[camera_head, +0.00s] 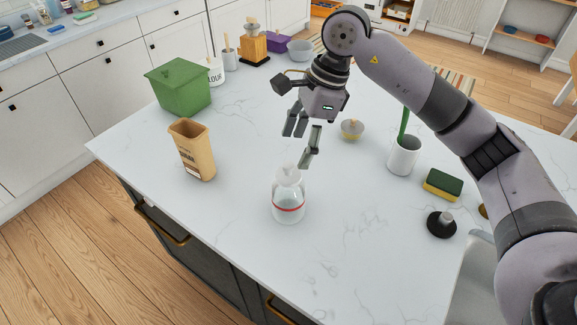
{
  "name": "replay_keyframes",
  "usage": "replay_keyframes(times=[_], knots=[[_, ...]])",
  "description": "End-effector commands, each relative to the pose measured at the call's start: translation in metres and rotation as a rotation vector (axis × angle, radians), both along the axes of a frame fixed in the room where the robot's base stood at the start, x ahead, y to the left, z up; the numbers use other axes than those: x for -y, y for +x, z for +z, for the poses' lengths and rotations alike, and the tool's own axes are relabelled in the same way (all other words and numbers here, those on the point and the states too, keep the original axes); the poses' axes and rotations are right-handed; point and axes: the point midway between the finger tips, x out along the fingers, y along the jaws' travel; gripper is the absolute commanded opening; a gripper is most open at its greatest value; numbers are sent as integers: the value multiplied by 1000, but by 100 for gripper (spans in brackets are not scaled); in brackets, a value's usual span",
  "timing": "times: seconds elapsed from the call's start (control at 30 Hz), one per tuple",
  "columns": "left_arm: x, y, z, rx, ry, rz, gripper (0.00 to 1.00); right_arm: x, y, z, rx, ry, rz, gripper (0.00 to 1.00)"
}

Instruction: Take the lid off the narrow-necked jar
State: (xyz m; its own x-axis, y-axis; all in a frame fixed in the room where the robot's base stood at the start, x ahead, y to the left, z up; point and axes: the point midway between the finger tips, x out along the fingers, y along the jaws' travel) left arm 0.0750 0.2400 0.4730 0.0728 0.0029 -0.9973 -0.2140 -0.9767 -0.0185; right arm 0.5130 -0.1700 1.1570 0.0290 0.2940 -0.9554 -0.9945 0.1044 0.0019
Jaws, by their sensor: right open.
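The narrow-necked jar (288,204) stands upright near the front of the white marble island. It is clear glass with a red band around its body. A pale, translucent lid (289,175) sits on its neck. My right gripper (303,146) is above and slightly behind the jar in the picture, its fingers spread and pointing down. It is open and empty, and its fingertips look apart from the lid. My left gripper is not in view.
A small bowl (352,130), a white mug (404,157), a sponge (443,184) and a black round object (441,225) stand to the right. The countertop (345,265) around the jar is clear.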

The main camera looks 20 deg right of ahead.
Motion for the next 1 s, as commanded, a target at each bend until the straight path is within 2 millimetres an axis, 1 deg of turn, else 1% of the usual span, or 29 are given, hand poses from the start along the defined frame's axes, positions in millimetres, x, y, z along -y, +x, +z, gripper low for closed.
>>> replay_keyframes(times=[0.03,0.1,0.2,0.3,0.43,0.5,0.6,0.87,1.0], knots=[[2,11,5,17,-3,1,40,-2,0,-4,-3,0,2,68],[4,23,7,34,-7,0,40,-4,0,-10,-1,1,1,68],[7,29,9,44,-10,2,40,-5,0,-15,-1,0,1,68],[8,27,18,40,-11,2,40,-9,2,-22,-3,1,1,68],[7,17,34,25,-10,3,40,-16,6,-39,-5,1,3,68],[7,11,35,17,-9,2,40,-19,6,-51,-4,0,0,68],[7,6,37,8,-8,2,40,-21,7,-60,-2,1,1,68],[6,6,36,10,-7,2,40,-22,7,-64,1,0,1,68],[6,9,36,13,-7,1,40,-21,8,-64,1,0,1,59]])
